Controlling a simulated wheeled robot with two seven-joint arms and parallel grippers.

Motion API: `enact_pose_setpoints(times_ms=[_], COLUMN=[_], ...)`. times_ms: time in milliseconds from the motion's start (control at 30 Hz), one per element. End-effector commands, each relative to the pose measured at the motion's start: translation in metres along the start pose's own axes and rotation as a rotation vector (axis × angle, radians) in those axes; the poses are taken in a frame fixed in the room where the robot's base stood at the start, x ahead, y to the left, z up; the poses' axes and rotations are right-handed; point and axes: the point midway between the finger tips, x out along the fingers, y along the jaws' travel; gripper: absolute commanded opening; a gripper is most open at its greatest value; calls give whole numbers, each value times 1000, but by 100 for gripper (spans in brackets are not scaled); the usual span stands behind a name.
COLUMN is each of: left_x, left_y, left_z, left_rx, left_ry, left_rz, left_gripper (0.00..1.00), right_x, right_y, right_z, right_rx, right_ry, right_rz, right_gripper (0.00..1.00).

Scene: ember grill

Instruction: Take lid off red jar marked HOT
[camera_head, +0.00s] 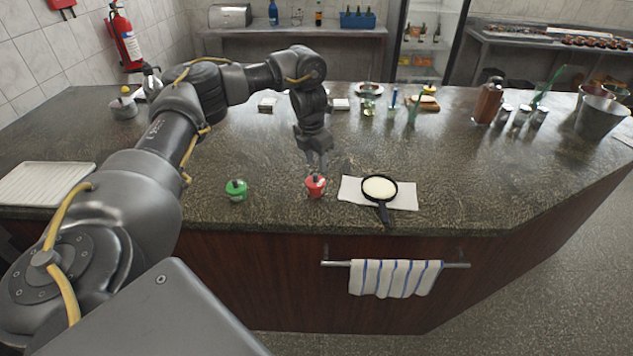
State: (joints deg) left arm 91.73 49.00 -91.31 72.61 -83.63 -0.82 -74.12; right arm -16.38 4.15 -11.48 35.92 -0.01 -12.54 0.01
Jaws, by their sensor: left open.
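A small red jar (316,188) stands upright on the dark stone counter, near its front edge. My right gripper is not in view.
A small black pan (380,189) with pale contents sits on a white cloth (407,197) right of the red jar. A white tray (45,184) lies far left. Glasses and bottles stand at the back and right. A striped towel (395,278) hangs on the front rail.

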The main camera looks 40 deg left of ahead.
Motion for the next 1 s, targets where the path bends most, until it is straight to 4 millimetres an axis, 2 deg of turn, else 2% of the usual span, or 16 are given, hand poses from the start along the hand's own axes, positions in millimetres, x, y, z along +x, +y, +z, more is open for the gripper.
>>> enact_pose_setpoints(times_ms=[67,133,400,667,1000], left_x=[8,17,46,50,50], left_y=[0,0,0,1,0], left_z=[-2,-4,-5,-5,-5], left_rx=[-2,-3,0,0,0], left_ry=[4,5,3,1,1], left_rz=[-1,-2,0,0,0], left_gripper=[42,42,42,42,0], right_x=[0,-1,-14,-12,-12], right_y=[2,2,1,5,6], right_z=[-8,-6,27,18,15], right_rx=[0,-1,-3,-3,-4], right_ry=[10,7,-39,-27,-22], right_rz=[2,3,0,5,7], right_gripper=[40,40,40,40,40])
